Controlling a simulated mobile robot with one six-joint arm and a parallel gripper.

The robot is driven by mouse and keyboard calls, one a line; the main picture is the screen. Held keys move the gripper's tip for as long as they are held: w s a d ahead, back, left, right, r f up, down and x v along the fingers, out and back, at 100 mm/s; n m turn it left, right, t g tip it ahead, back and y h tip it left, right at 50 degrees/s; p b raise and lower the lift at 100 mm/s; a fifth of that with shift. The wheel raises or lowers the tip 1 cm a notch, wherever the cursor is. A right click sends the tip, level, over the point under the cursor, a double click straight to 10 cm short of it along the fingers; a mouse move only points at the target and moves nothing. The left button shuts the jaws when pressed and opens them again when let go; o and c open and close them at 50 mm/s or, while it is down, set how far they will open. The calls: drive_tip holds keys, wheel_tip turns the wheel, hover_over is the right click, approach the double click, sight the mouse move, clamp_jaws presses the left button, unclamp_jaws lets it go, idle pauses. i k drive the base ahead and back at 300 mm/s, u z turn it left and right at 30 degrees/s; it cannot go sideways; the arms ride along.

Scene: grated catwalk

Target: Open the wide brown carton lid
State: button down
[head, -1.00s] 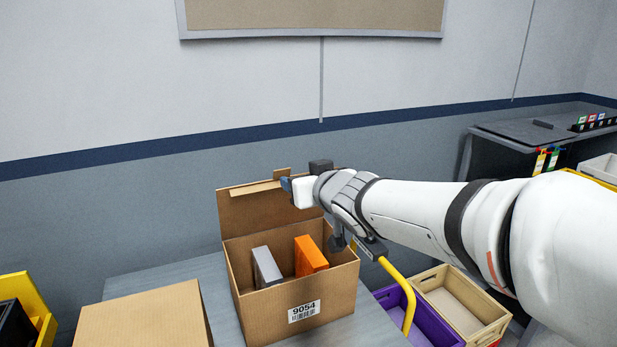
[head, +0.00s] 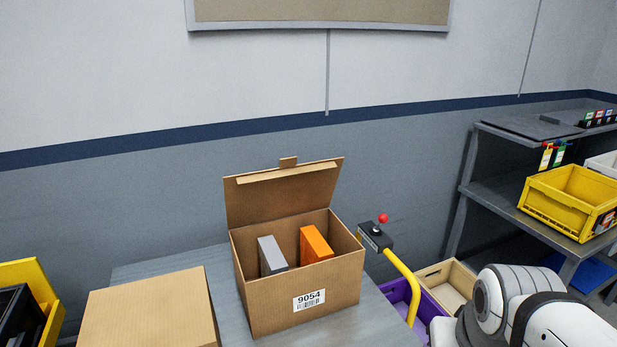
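The wide brown carton (head: 265,310) stands on a grey table with a label reading 9054 on its front. Its lid (head: 283,196) is raised at the back and leans slightly backward, so the carton is open. Inside stand a grey box (head: 271,256) and an orange box (head: 315,245). My white arm shows only at the lower right, away from the carton. My gripper is out of the picture.
A closed brown carton (head: 150,310) is at the left on the table (head: 226,290). A control box with a red knob (head: 382,218) on a yellow post stands right of the open carton. Purple and wooden bins and a shelf with a yellow crate (head: 567,200) are further right.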

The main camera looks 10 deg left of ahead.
sight(291, 189)
drive_tip(key=u, duration=0.4)
drive_tip(key=k, duration=1.2)
drive_tip(key=u, duration=0.75)
drive_tip(key=i, duration=1.4)
drive_tip(key=z, duration=0.65)
